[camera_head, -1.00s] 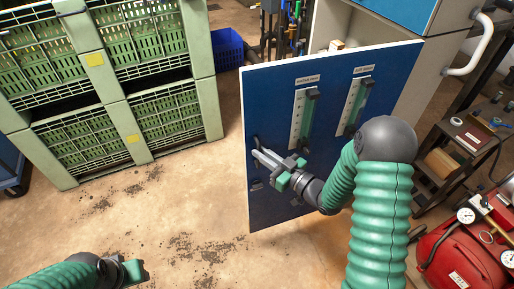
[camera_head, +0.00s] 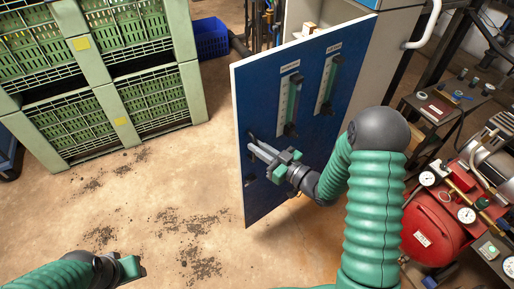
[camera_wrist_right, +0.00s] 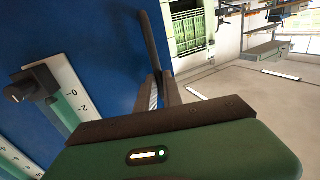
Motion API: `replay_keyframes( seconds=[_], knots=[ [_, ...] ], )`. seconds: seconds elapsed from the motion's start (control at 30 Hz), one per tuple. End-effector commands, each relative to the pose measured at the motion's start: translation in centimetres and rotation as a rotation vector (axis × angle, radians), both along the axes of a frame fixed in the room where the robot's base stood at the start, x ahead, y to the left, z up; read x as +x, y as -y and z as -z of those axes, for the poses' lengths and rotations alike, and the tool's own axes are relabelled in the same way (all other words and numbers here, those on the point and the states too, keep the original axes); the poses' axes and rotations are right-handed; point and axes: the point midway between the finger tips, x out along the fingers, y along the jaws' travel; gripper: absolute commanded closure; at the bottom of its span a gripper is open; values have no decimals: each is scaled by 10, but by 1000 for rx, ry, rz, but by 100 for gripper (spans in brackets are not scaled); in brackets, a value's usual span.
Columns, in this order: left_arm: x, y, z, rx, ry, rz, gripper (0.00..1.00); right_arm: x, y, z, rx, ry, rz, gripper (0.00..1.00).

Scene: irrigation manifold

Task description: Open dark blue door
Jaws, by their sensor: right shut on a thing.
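The dark blue door (camera_head: 265,100) stands ajar, swung out from a pale cabinet (camera_head: 375,60) in the head view. Two vertical gauges are on its face. My right gripper (camera_head: 258,148) is at the door's free-edge side, shut on the dark door handle (camera_wrist_right: 150,45), which shows as a dark bar in the right wrist view. The fingers (camera_wrist_right: 160,92) are close to the blue panel and hide part of the handle. My left gripper (camera_head: 130,268) is low at the left over the floor, away from the door; its jaws are not clear.
Stacked green crates (camera_head: 110,90) stand at the left, with a blue bin (camera_head: 210,38) behind. A red compressor (camera_head: 435,225) and a dark cart (camera_head: 440,108) stand at the right. The stained floor (camera_head: 180,180) between crates and door is clear.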

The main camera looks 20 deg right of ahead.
Motion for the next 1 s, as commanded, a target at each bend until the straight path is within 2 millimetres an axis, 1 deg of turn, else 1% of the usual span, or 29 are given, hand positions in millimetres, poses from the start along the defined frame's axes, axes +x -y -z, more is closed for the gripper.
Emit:
replay_keyframes(
  seconds=[0.03, 0.07, 0.1, 0.27, 0.5, 0.6, 0.67, 0.77, 1.0],
  knots=[
    [0, 0, -1, 0, 0, 0, 64, 2, 10, -4, -5, 12, 23, 100],
    [0, 0, -1, 0, 0, 0, 64, 2, 10, -4, -4, 13, 23, 100],
    [0, 0, -1, 0, 0, 0, 64, 2, 10, -5, -4, 13, 23, 88],
    [0, 0, 0, 0, 0, 0, 64, 2, 9, -4, -4, 11, 20, 68],
    [0, 0, 0, 0, 0, 0, 64, 1, 5, -2, -4, 5, 14, 68],
    [0, 0, -1, 0, 0, 0, 64, -4, 8, -1, -5, 3, 15, 68],
    [0, 0, -2, 0, 0, 0, 64, -11, 11, -1, -5, 1, 15, 68],
    [0, 0, -4, 0, 0, 0, 64, -32, 22, -1, -3, 0, 18, 68],
    [0, 0, -7, 0, 0, 0, 64, -97, 53, -1, -1, 1, 20, 68]
  ],
)
